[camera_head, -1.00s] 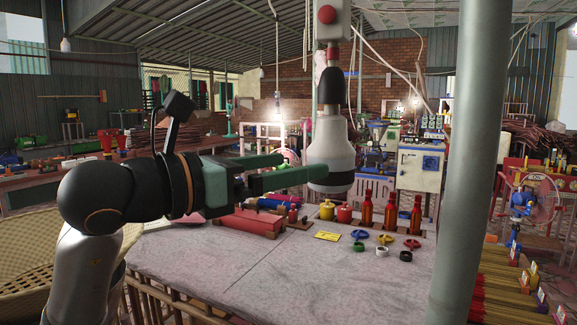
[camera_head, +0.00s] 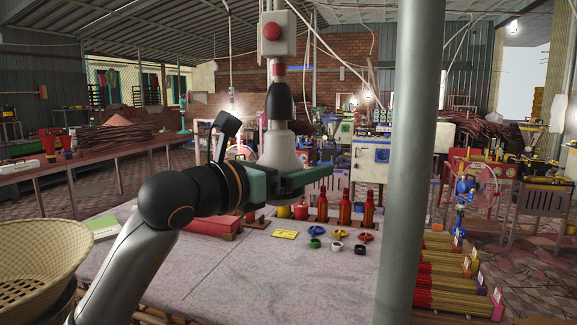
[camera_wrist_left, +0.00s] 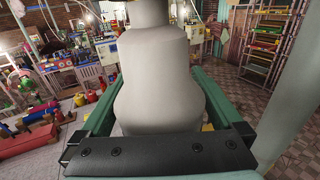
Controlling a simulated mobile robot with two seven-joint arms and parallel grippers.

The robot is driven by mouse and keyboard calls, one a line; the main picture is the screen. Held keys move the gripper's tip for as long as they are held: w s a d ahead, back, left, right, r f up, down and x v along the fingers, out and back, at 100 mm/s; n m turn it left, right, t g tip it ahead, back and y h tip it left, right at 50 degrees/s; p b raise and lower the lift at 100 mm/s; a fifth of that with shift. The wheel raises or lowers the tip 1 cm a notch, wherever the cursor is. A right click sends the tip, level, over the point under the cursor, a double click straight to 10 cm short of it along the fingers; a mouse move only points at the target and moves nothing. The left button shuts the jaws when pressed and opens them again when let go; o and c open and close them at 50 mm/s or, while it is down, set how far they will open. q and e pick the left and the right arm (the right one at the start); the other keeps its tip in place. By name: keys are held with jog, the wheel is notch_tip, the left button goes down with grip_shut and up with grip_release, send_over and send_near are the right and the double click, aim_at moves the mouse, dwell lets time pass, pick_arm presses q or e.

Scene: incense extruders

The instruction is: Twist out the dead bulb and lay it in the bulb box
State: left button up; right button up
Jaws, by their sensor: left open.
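The bulb (camera_head: 281,150) is a large pale grey-white bulb hanging upright below a black socket (camera_head: 279,101). It also shows in the left wrist view (camera_wrist_left: 158,85), where it fills the middle. My left gripper (camera_head: 303,181) is at the bulb's lower part, and its green fingers are open, one on each side of it. Whether either finger touches the glass I cannot tell. My right gripper is not in view. I cannot make out which object is the bulb box.
A grey post (camera_head: 411,160) stands right of the bulb. A woven basket (camera_head: 40,255) is at left. The table's front middle is clear.

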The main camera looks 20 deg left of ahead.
pick_arm(q)
jog(key=c, duration=1.1)
jog(key=o, duration=0.8)
jog(key=c, duration=0.6)
jog(key=shift+h, duration=0.3)
jog(key=shift+s+d+m+g+h, duration=0.15)
jog(key=shift+d+m+g+h, duration=0.1)
jog(key=shift+m+g+h, duration=0.55)
jog(key=shift+m+h, duration=0.4)
jog(key=shift+h, duration=0.1)
jog(key=shift+s+d+m+g+h, duration=0.15)
jog(key=shift+m+g+h, duration=0.15)
jog(key=shift+g, duration=0.2)
jog(key=o, duration=0.9)
